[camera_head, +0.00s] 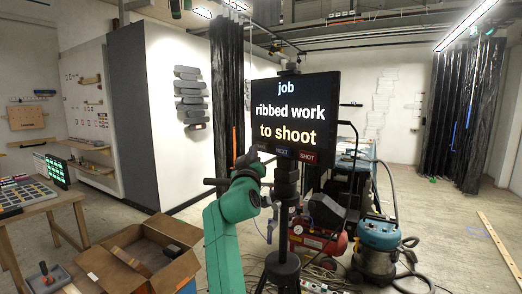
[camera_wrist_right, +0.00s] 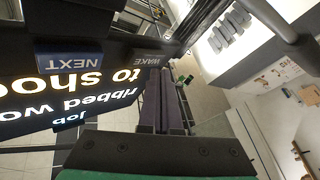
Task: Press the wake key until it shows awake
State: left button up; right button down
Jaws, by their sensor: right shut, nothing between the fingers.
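The black monitor (camera_head: 294,112) stands on a pole and reads "job / ribbed work / to shoot". Its lower edge carries the dark wake key (camera_head: 262,147), the next key (camera_head: 281,151) and a red shot key (camera_head: 308,156). In the right wrist view the wake key (camera_wrist_right: 152,57) shows upside down, just beyond my fingertips, beside the blue next key (camera_wrist_right: 70,61). My right gripper (camera_head: 249,157) is shut and empty, with its tips close to the wake key. I cannot tell whether they touch it. My left gripper is out of view.
A cardboard box (camera_head: 125,257) lies open on the floor at lower left. A table (camera_head: 43,203) stands at the left. A red compressor (camera_head: 318,240) and a blue vacuum (camera_head: 377,238) stand behind the pole. Cables lie on the floor; the right side is mostly clear.

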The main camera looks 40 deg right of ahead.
jog(key=shift+a+b, duration=1.15)
jog(key=shift+a, duration=1.35)
